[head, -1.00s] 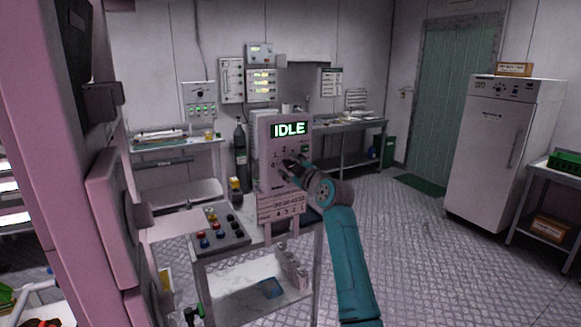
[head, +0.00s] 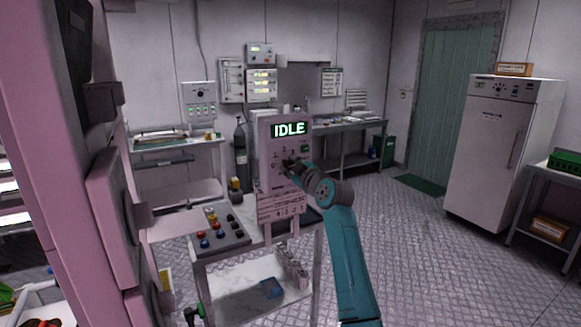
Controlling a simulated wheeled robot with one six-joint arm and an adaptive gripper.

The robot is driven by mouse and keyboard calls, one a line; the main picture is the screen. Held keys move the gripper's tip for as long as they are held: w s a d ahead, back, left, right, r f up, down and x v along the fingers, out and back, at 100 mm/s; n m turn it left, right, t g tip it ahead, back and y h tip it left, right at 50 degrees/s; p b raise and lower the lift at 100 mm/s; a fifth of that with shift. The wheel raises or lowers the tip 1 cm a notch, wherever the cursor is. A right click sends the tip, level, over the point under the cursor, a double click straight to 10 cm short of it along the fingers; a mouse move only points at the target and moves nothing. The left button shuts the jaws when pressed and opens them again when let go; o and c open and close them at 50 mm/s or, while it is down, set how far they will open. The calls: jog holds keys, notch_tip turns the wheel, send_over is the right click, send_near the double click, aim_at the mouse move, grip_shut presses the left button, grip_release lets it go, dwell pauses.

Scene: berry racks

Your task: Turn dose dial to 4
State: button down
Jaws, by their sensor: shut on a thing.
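The dosing panel (head: 266,185) is a pale upright box on a cart, with a green-lit screen (head: 289,129) that reads IDLE. My gripper (head: 289,165) is at the middle of the panel's face, at the end of my teal arm. It is shut on the dose dial, which is mostly hidden behind the fingers. Small marks show around the dial, but the dial's pointer and the number it stands at are too small and covered to read.
A sloped box of coloured buttons (head: 219,230) sits on the cart at left. The cart's lower shelf (head: 240,297) holds a small blue item. A white fridge cabinet (head: 499,150) stands at right. The floor (head: 430,260) between is clear.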

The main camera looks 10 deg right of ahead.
jog(key=m, duration=0.9)
jog(key=shift+f+m, duration=0.1)
jog(key=shift+m, duration=0.3)
jog(key=m, duration=0.4)
jog(key=shift+a, duration=0.1)
jog(key=m, duration=1.9)
jog(key=shift+m, duration=0.3)
jog(key=m, duration=0.4)
jog(key=shift+m, duration=0.4)
